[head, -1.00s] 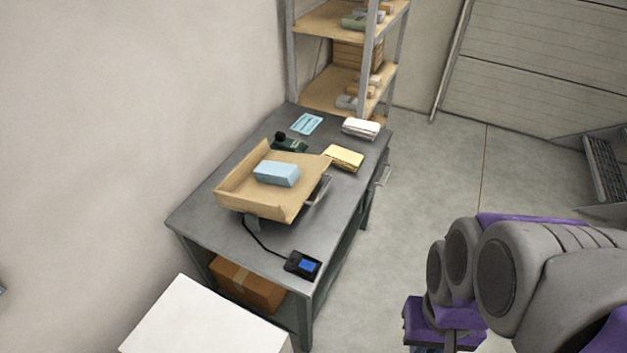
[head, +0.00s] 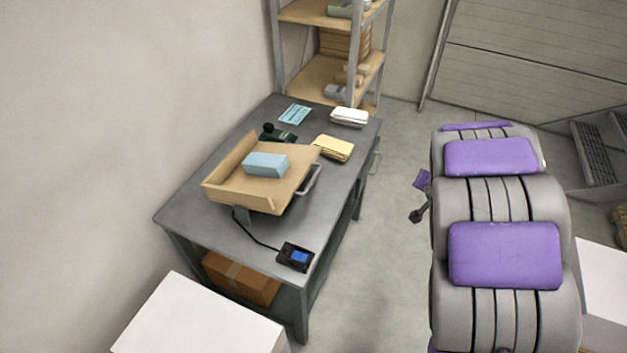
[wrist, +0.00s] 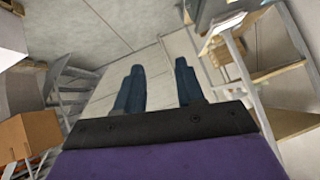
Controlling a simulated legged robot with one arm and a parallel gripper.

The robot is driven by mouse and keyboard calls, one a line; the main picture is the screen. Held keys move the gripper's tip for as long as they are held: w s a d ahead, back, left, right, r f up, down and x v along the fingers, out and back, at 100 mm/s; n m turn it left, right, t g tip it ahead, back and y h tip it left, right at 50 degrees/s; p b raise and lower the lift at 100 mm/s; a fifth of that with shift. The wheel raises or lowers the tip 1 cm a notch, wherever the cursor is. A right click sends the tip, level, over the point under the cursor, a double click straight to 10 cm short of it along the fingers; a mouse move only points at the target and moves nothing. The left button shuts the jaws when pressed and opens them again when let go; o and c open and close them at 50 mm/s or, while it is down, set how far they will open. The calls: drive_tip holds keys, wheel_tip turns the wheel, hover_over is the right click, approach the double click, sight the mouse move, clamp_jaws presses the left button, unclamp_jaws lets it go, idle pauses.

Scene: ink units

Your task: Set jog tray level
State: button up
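The wooden jog tray (head: 231,187) stands on the grey workbench (head: 200,219) in the head view and looks tilted. A light blue block (head: 266,164) lies in it. A metal handle (head: 309,180) shows at the tray's right side.
A yellow stack (head: 334,148), a white stack (head: 349,117), a blue card (head: 295,114) and a dark green object (head: 279,134) lie behind the tray. A shelf rack (head: 357,50) stands at the back. A white box top (head: 200,318) is at the front.

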drive_tip(key=w+a+f+y, duration=0.3)
drive_tip(key=a+f, duration=0.1)
drive_tip(key=f, duration=0.1)
drive_tip(key=m+t+y+b, duration=0.1)
drive_tip(key=m+t+y, duration=0.15)
drive_tip(key=y, duration=0.85)
approach(313, 179)
drive_tip(key=shift+m+g, duration=0.25)
drive_tip(key=shift+g, duration=0.1)
drive_tip(key=b+x, duration=0.1)
drive_tip(key=x, duration=0.2)
drive_tip(key=b+x, duration=0.1)
drive_tip(key=x, duration=0.3)
drive_tip(key=b+x, duration=0.1)
drive_tip(key=x, duration=0.2)
drive_tip(key=shift+w+f, duration=0.15)
drive_tip(key=shift+w, duration=0.35)
drive_tip(key=shift+d, duration=0.1)
clamp_jaws()
drive_tip(key=shift+f, duration=0.1)
